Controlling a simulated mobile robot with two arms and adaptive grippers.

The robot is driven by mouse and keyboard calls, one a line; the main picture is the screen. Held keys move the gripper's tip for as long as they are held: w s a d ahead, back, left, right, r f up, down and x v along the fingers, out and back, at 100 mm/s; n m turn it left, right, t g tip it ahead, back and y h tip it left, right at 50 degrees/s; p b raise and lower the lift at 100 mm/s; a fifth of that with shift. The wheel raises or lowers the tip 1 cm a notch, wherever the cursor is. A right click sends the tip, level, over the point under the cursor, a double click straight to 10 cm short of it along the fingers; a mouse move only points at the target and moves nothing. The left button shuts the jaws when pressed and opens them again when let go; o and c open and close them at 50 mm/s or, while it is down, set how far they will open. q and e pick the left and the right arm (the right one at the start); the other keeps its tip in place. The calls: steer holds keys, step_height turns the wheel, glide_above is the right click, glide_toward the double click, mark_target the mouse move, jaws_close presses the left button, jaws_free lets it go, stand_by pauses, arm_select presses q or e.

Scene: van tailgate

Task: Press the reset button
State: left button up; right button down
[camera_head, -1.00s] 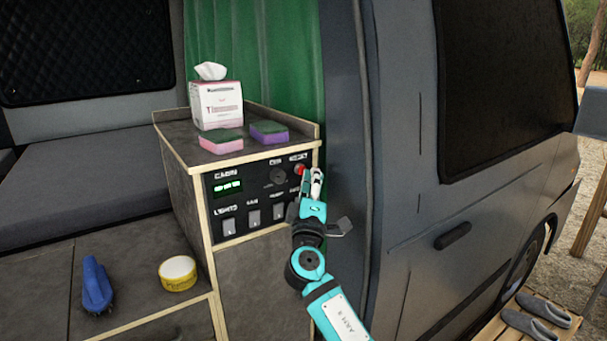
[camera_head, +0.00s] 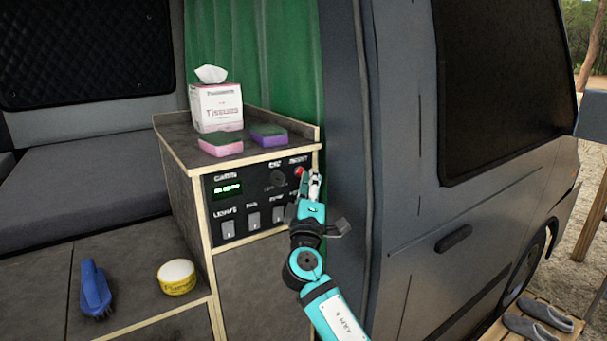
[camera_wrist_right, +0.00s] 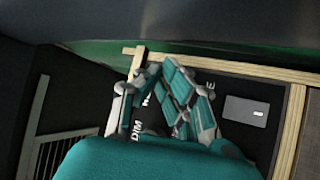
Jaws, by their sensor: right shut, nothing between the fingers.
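The red reset button (camera_head: 299,171) sits at the upper right of the black control panel (camera_head: 235,208) on the cabinet front. My right gripper (camera_head: 311,175) is shut and empty, its fingertips at the panel's right edge, just right of and very close to the button; I cannot tell if they touch it. In the right wrist view my gripper's fingertips (camera_wrist_right: 160,70) come together in front of the panel (camera_wrist_right: 235,130), where part of the lettering "DIM" and a grey switch (camera_wrist_right: 246,111) show. The button is hidden there. My left gripper is not in view.
On the cabinet top stand a tissue box (camera_head: 217,107), a pink sponge (camera_head: 221,145) and a purple sponge (camera_head: 269,135). A blue brush (camera_head: 95,287) and a yellow tin (camera_head: 177,277) lie at lower left. The van's door frame (camera_head: 345,120) rises close to the right of my gripper.

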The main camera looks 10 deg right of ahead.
steer(key=shift+w+a, duration=0.1)
steer(key=shift+w, duration=0.1)
stand_by(0.4)
steer(key=shift+s, duration=0.15)
steer(key=shift+s+d, duration=0.35)
steer(key=shift+s, duration=0.4)
steer(key=s, duration=0.1)
steer(key=s+d+p, duration=0.1)
steer(key=s, duration=0.1)
steer(key=s+p, duration=0.1)
steer(key=shift+s+d, duration=0.35)
